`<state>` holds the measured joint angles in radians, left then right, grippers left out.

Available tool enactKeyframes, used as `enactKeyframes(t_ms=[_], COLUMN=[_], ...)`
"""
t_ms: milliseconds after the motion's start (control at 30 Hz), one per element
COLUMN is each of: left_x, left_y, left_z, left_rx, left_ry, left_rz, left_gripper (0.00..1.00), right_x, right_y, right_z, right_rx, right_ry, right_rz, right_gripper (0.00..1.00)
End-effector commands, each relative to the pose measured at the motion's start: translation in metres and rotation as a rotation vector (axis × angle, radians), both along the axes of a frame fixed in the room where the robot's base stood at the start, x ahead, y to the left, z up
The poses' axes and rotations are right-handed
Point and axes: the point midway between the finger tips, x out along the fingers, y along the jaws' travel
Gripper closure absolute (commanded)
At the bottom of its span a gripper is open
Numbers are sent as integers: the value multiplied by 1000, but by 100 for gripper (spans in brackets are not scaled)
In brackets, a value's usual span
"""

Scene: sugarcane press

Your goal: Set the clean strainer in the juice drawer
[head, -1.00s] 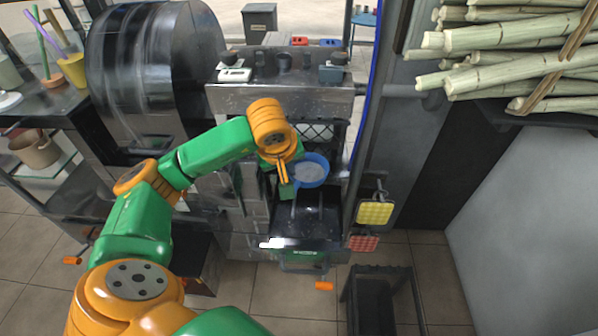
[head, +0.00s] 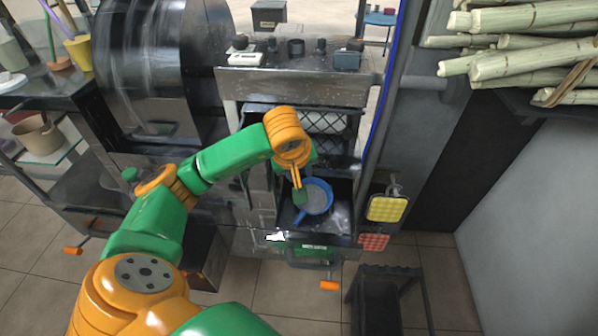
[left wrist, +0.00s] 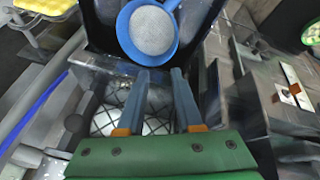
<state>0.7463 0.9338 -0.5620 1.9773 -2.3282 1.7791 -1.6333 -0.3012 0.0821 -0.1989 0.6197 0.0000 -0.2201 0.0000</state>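The blue-rimmed strainer (head: 317,194) with pale, clean-looking mesh is at the open black juice drawer (head: 341,222), low on the front of the press. Its handle points to the lower left in the head view. In the left wrist view the strainer (left wrist: 152,30) lies just beyond the fingertips, inside the dark drawer walls; whether it rests on the floor is unclear. My left gripper (head: 297,184) is beside the rim. It also shows in the left wrist view (left wrist: 163,72), with its fingers apart and nothing between them. My right gripper is out of view.
A yellow sponge-like pad (head: 387,208) and a red one (head: 374,242) hang right of the drawer. A small dark stool (head: 392,272) stands at the lower right. Sugarcane stalks (head: 525,45) fill the upper right. A metal shelf (head: 295,88) is above the drawer.

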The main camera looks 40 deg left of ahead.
Motion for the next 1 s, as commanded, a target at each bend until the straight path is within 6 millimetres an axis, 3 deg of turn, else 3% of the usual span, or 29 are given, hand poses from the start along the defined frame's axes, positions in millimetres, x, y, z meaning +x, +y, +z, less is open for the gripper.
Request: enactKeyframes(t_ms=[233, 433, 600, 733, 1000], left_x=[-2, -25, -41, -47, -48], left_y=[-1, -11, -18, -21, -22], left_z=[13, 65, 105, 113, 112], left_rx=[0, 2, 3, 2, 0], left_ry=[-4, -9, -6, -2, 0], left_rz=[-1, -2, -2, -1, 0], left_gripper=[66, 66, 66, 66, 66], right_x=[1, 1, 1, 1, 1], right_y=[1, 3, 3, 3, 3], right_z=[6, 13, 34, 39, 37], right_rx=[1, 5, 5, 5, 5], right_ry=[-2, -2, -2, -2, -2], right_rz=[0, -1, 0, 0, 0], right_gripper=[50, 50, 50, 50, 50])
